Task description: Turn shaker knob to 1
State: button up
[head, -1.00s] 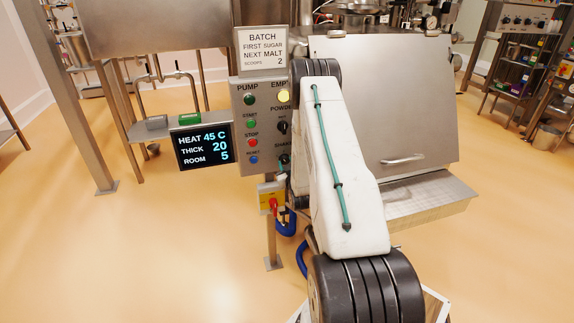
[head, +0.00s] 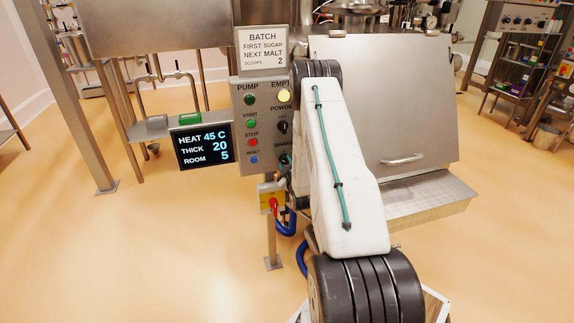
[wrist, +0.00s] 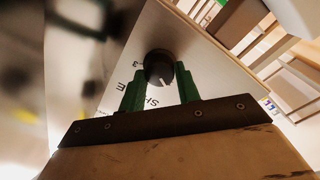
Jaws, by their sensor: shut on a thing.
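The shaker knob (wrist: 158,67) is a dark round knob with a pale pointer line, on the grey control panel (wrist: 195,48). In the wrist view the two green fingers of my gripper (wrist: 160,86) are on either side of it, shut on it. Parts of the printed lettering show beside the knob; the fingers and gripper body hide the rest. In the head view my arm covers the shaker knob and most of my gripper. The panel (head: 241,125) stands left of my arm.
A display (head: 203,146) hangs to the left.

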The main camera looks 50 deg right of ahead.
jog(key=shift+s, duration=0.1)
jog(key=o, duration=1)
jog(key=shift+d, duration=0.1)
jog(key=shift+c, duration=0.2)
jog(key=v, duration=0.7)
jog(key=shift+s+a, duration=0.3)
jog(key=shift+f, duration=0.1)
